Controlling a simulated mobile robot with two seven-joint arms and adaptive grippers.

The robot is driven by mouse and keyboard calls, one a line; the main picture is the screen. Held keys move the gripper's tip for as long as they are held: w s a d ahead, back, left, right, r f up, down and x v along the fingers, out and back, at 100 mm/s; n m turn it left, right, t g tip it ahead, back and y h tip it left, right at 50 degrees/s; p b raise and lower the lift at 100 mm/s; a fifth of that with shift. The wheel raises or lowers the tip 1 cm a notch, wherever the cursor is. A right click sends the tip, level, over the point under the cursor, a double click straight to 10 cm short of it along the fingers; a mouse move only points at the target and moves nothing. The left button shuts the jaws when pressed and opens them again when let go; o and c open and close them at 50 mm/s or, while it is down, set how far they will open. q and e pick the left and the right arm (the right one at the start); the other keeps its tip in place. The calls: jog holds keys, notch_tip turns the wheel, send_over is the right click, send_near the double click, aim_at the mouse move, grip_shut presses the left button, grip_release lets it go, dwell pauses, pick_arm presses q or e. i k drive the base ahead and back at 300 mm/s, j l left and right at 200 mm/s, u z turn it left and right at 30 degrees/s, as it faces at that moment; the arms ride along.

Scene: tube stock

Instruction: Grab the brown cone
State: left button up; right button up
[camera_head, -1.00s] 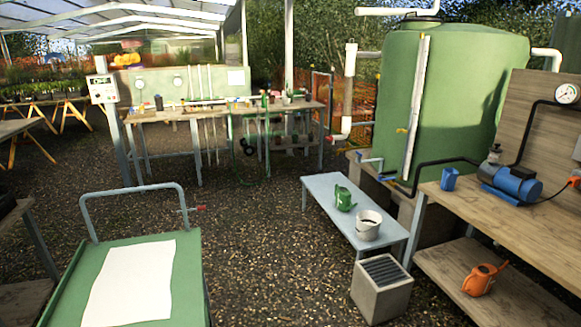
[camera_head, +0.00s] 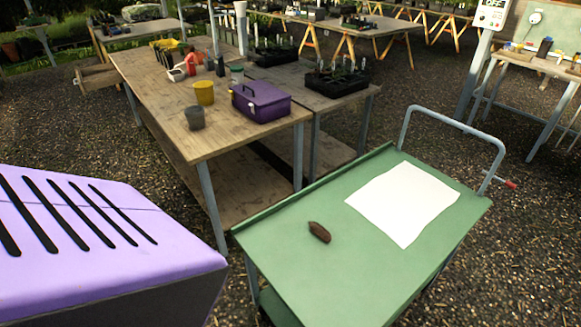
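The brown cone (camera_head: 319,232) lies on its side on the green top of a cart (camera_head: 330,275), left of and in front of a white sheet (camera_head: 405,200). Nothing touches it. Neither of my grippers shows in the head view.
A large purple box-like thing with black slots (camera_head: 100,235) fills the lower left. Behind the cart, a wooden table (camera_head: 165,100) bears a purple toolbox (camera_head: 262,101), a yellow pot (camera_head: 204,93) and a grey pot (camera_head: 194,118). A black seedling tray (camera_head: 337,82) stands nearby. Gravel floor is open at right.

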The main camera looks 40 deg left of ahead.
aim_at(322, 232)
jog(key=i+l+u, duration=0.15)
jog(key=u, duration=0.3)
jog(key=i+l+u, duration=0.1)
jog(key=u, duration=0.35)
jog(key=l+u, duration=0.3)
jog(key=u, duration=0.15)
